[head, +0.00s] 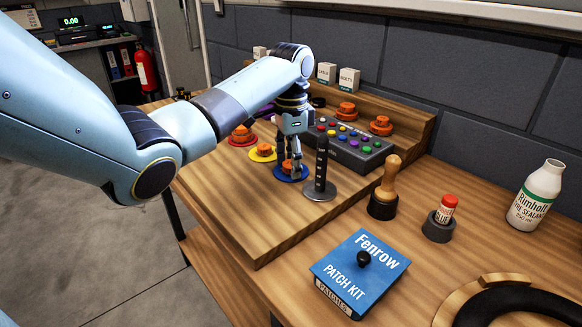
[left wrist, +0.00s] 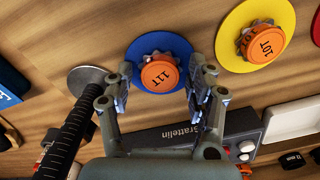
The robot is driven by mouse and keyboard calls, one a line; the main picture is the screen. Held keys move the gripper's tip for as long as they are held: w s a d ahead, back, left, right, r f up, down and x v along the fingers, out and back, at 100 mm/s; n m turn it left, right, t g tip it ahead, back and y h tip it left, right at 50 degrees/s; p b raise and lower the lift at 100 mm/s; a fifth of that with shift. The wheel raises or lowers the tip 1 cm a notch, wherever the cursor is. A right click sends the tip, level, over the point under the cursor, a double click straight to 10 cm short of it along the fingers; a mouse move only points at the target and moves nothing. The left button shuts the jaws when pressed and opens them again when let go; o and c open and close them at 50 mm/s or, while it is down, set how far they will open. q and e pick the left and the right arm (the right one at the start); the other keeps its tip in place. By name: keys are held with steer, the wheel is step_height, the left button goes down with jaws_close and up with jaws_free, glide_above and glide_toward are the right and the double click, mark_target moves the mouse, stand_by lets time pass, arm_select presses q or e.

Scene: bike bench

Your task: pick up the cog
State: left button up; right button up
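Several orange-topped cogs stand on coloured discs. The one marked 11T (left wrist: 160,75) sits on a blue disc (left wrist: 140,47); in the head view this orange cog (head: 289,167) is partly hidden by my fingers. My left gripper (head: 290,156) points down over it. In the left wrist view the two fingers of the left gripper (left wrist: 166,82) are apart, one on each side of the 11T cog, and nothing is held. I cannot tell whether they touch it. A 10T cog (left wrist: 262,43) sits on a yellow disc (left wrist: 228,20). My right gripper is not in view.
A black ribbed post (head: 321,165) stands close to the gripper on a grey round base. Behind is a Grattelin box (head: 352,150) with coloured knobs. A wooden-handled tool (head: 389,178), glue stick (head: 447,208), sealant bottle (head: 536,195) and blue patch kit (head: 345,285) stand to the right.

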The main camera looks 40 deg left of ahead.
arm_select(q)
steer(key=c, duration=0.8)
